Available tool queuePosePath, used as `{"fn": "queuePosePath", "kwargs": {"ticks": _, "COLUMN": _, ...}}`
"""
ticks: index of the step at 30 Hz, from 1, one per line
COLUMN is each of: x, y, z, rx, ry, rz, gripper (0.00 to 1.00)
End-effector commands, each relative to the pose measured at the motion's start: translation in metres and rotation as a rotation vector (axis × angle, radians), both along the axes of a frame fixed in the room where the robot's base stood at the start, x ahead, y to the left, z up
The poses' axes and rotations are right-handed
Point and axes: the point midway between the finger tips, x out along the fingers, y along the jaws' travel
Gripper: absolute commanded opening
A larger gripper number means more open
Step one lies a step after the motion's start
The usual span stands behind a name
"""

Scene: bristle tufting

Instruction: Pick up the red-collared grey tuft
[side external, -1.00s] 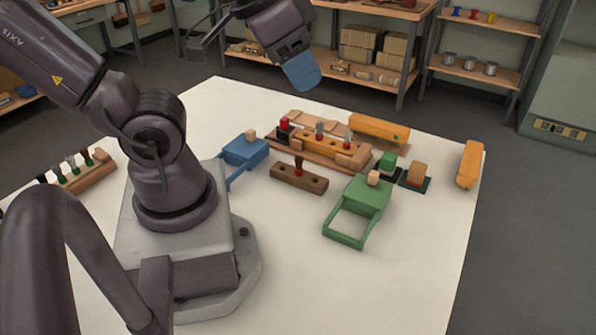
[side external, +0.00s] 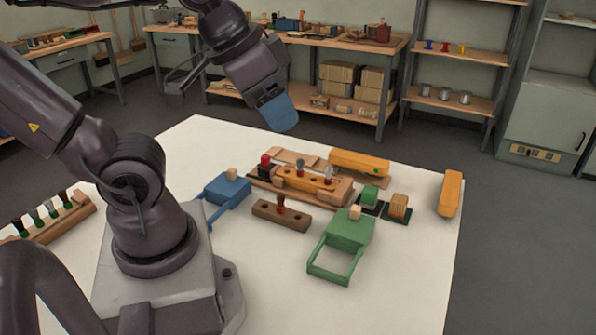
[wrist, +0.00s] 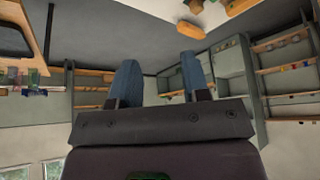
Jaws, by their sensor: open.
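My gripper (side external: 278,112) is high above the back of the white table (side external: 395,285), empty. In the wrist view its two blue fingers (wrist: 160,80) stand apart with nothing between them. Two grey tufts (side external: 300,168) (side external: 328,174) stand upright in a light wooden block near the table's middle; their collar colours are too small to tell. A dark tuft with a red collar (side external: 281,204) stands in a dark brown block (side external: 295,217). Several tufts (side external: 42,212) stand in a wooden rack at the left edge, some with green collars. I cannot tell which tuft is the red-collared grey one.
A blue tool (side external: 228,190) and a green tool with a frame handle (side external: 348,232) lie around the dark block. Yellow-orange pieces (side external: 358,163) (side external: 450,193) lie at the back and right. A red-and-black item (side external: 265,166) stands by the light block. The front right table is clear.

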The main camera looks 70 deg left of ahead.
Motion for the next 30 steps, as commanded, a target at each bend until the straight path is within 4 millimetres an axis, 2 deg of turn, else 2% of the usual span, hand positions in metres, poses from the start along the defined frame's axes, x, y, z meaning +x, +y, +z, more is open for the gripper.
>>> {"fn": "queuePosePath", "kwargs": {"ticks": 11, "x": 0.000, "y": 0.000, "z": 0.000, "rx": 0.000, "ry": 0.000, "rz": 0.000, "gripper": 0.43}}
{"fn": "queuePosePath", "kwargs": {"ticks": 13, "x": 0.000, "y": 0.000, "z": 0.000, "rx": 0.000, "ry": 0.000, "rz": 0.000, "gripper": 0.51}}
{"fn": "queuePosePath", "kwargs": {"ticks": 21, "x": 0.000, "y": 0.001, "z": 0.000, "rx": 0.000, "ry": 0.000, "rz": 0.004, "gripper": 0.51}}
{"fn": "queuePosePath", "kwargs": {"ticks": 26, "x": 0.006, "y": 0.015, "z": -0.016, "rx": -0.006, "ry": 0.089, "rz": 0.073, "gripper": 0.51}}
{"fn": "queuePosePath", "kwargs": {"ticks": 30, "x": 0.029, "y": 0.043, "z": -0.032, "rx": -0.040, "ry": 0.210, "rz": 0.196, "gripper": 0.51}}
